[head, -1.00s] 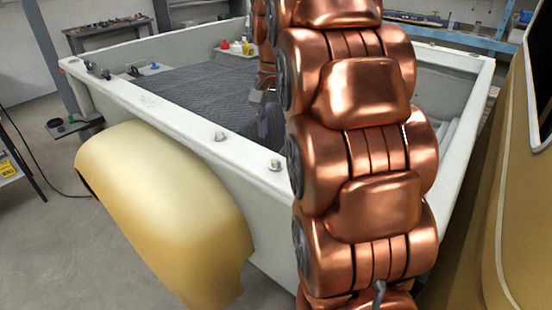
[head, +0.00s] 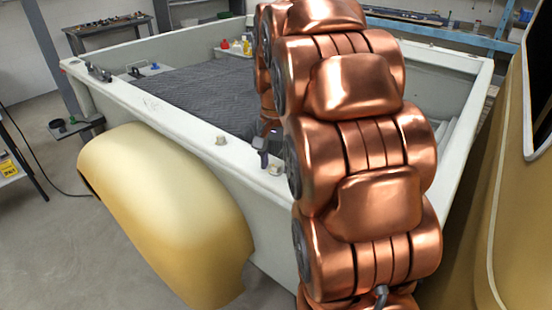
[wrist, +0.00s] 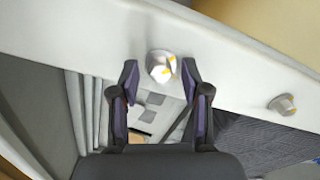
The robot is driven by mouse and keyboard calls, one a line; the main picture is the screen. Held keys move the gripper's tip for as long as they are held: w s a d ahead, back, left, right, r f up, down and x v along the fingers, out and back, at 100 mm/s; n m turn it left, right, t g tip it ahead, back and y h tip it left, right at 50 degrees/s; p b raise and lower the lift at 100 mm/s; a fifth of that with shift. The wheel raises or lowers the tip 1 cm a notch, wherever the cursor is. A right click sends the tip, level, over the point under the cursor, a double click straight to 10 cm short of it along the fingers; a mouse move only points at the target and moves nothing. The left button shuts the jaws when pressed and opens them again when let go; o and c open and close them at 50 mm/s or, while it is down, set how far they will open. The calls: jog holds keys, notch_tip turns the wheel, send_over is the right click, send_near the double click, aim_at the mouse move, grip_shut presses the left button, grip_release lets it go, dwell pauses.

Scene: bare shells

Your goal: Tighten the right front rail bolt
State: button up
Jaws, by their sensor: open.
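The near rail bolt (head: 276,168) is a pale hex head on the white rail, beside my arm in the head view. In the wrist view the same bolt (wrist: 158,67) has orange marks and sits between the two fingertips of my gripper (wrist: 160,70). The fingers are open, with a gap on each side of the head. In the head view my gripper (head: 262,143) is just beyond the bolt, partly hidden by my arm. A second bolt (head: 220,139) stands farther along the rail, and it shows at the right in the wrist view (wrist: 283,104).
The white rail (head: 180,119) edges a truck bed with a grey quilted blanket (head: 200,93). A yellow fender (head: 160,205) hangs outside the rail. Small bottles (head: 237,46) stand at the far side of the bed. A dark clamp-like piece (head: 98,72) sits on the rail's far end.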

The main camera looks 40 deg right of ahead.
jog(key=shift+f, duration=0.1)
grip_shut()
dwell(0.5)
